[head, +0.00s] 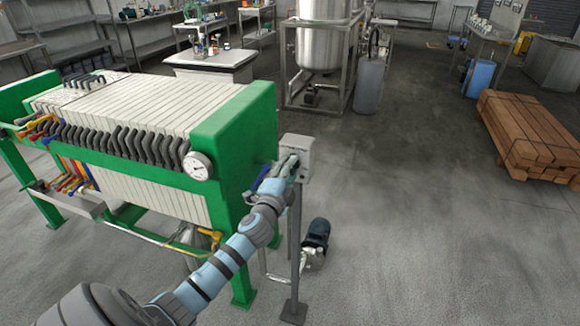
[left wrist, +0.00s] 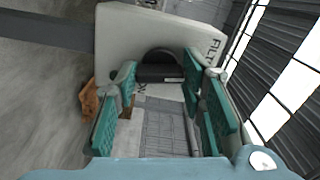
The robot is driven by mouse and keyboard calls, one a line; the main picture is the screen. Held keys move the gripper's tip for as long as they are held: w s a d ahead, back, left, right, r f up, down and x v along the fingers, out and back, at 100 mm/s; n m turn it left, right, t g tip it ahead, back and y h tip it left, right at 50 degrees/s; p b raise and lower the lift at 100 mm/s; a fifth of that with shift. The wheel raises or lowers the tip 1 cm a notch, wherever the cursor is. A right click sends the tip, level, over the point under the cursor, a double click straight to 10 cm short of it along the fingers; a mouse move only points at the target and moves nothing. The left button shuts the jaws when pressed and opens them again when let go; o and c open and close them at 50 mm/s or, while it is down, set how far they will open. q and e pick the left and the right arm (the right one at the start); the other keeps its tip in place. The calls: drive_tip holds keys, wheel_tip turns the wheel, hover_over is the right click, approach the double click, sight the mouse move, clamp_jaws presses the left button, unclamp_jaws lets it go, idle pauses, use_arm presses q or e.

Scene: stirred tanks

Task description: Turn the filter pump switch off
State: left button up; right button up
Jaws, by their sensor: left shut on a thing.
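The filter pump switch is a pale grey box (head: 307,152) on a grey post, just right of the green filter press. The box also shows in the left wrist view (left wrist: 118,45), partly lettered, with a dark round knob (left wrist: 160,58) on its face. My left gripper (head: 288,168) is at the front of this box. In the left wrist view its green-padded fingers (left wrist: 160,78) stand on both sides of the knob, shut on it. The knob is hidden in the head view, and its exact setting cannot be read. My right gripper is not in view.
The green filter press (head: 232,118) with a round gauge (head: 197,166) stands close to the left of my arm. A dark pump motor (head: 318,232) sits on the floor by the post (head: 296,250). Steel tank (head: 322,40) is behind. Floor at right is clear up to stacked timber (head: 525,130).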

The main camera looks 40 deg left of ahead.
use_arm(q)
drive_tip(key=shift+m+p, duration=0.5)
drive_tip(key=shift+m, duration=0.8)
drive_tip(key=o, duration=1.1)
drive_tip(key=shift+o, duration=0.2)
drive_tip(key=v, duration=1.2)
drive_tip(key=shift+d, duration=0.1)
